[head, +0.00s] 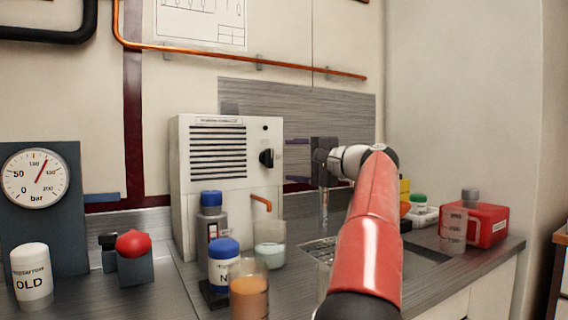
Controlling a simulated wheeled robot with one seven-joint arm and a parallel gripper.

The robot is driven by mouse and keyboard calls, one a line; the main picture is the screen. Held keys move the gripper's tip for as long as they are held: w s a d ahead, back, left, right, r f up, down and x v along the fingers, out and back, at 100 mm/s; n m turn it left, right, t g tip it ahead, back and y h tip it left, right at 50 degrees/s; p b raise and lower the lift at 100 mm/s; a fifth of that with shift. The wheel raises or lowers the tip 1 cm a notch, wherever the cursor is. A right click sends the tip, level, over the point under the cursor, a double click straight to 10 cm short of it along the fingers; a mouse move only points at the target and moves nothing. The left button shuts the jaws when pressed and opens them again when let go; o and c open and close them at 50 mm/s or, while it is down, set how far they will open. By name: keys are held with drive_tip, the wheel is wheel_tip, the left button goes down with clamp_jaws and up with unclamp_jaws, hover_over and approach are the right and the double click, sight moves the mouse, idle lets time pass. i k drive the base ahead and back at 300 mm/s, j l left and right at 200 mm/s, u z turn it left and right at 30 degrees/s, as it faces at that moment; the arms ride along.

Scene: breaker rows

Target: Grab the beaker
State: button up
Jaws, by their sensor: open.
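Three beaker-like vessels show, and I cannot tell which one the task means. A clear beaker with pale liquid (270,245) stands below the orange spout of the white machine. A clear beaker with orange liquid (249,299) stands at the front edge of the picture, partly cut off. A clear beaker with dark graduation marks (453,231) stands at the right, in front of the red box. My gripper (290,161) is open and empty, with its fingers pointing left near the white machine's right side. It is above and right of the pale-liquid beaker, apart from it.
The white machine (218,170) stands behind the bottles. A white "OLD" jar (32,280), gauge (35,178) and red knob (134,244) are left. The red box (487,224) is right.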

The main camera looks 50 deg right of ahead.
sight(269, 235)
drive_tip(key=k+l, duration=0.15)
drive_tip(key=k, duration=0.85)
